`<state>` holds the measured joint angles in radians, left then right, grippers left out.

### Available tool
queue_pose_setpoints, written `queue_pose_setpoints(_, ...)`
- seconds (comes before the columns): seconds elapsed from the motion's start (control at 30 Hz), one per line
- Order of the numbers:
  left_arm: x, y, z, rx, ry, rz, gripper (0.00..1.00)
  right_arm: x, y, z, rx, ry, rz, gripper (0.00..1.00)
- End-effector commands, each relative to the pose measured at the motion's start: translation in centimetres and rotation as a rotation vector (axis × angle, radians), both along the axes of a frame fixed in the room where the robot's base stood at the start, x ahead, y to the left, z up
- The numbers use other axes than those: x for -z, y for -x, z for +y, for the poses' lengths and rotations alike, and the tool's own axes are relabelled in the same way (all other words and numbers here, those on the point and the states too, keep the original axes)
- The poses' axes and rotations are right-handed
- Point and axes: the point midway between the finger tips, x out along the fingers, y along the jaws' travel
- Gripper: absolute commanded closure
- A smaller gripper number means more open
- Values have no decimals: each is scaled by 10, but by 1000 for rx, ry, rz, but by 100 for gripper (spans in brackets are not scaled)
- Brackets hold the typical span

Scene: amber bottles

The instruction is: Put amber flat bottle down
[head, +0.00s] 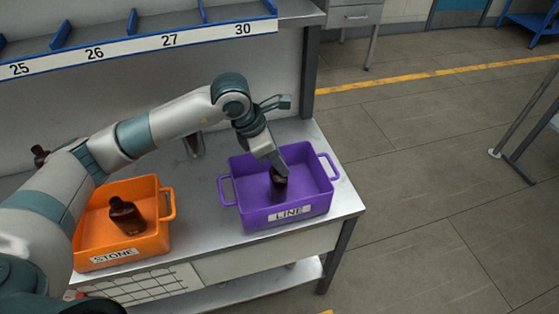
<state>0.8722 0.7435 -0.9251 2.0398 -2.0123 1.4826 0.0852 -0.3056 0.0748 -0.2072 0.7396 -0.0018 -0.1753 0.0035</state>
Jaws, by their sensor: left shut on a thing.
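My left gripper (279,166) reaches down into the purple crate labelled LINE (259,220). It is shut on a dark amber bottle (278,187), which is inside the crate walls, roughly upright. The gripper hides the bottle's top, and the crate's front wall hides its base, so I cannot tell whether it touches the crate floor. My right gripper is not in view.
Both crates stand on a grey metal bench (196,221). A numbered shelf rail (130,46) runs above the bench. A dark object (40,154) lies at the far left behind my arm. Bare bench top lies between the crates.

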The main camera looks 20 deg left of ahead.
Motion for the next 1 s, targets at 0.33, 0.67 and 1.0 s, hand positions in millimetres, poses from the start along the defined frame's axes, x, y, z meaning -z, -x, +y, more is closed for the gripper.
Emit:
queue_pose_setpoints(0.33,1,0,0,0,0,0,61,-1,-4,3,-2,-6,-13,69)
queue_pose_setpoints(0.67,0,0,0,0,0,0,61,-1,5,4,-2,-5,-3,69)
queue_pose_setpoints(1.0,-19,4,7,-1,0,-3,61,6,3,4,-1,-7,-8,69)
